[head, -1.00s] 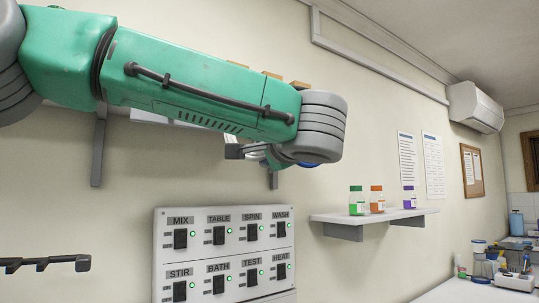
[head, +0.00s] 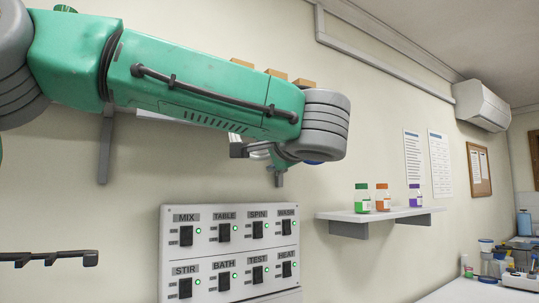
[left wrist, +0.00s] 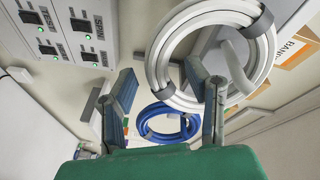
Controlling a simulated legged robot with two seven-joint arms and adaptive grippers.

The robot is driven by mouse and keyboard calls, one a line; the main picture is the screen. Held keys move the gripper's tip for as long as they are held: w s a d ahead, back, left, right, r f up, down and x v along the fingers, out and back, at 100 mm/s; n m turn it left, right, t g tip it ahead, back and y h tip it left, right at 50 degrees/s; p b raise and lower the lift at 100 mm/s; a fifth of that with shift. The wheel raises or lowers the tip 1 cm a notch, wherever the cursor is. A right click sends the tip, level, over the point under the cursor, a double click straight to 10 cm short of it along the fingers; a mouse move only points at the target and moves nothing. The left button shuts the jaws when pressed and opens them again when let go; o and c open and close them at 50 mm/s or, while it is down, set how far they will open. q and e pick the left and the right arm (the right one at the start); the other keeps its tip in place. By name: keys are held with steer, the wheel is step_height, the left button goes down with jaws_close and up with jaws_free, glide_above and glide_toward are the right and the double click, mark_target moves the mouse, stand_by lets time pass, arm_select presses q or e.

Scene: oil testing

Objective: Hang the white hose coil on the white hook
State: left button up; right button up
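In the left wrist view, the white hose coil (left wrist: 152,60) with dark straps fills the upper right. A light grey hook-like piece (left wrist: 238,62) shows inside its loop; I cannot tell whether the coil rests on it. My left gripper (left wrist: 162,70) is open, its fingers apart, with the coil's left side between the fingertips in the picture. The right-hand finger overlaps the coil; contact is unclear. In the head view, part of my left gripper (head: 245,150) shows below the green arm, which hides most of the coil. My right gripper is not in view.
A blue hose coil (left wrist: 165,136) hangs beyond the fingers. A switch panel (head: 230,250) is on the wall below my arm. A wall shelf (head: 380,214) with three small bottles is to its right. A black rack (head: 45,258) is at left. The wall between is clear.

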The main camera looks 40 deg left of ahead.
arm_select(q)
steer(key=v, duration=1.2)
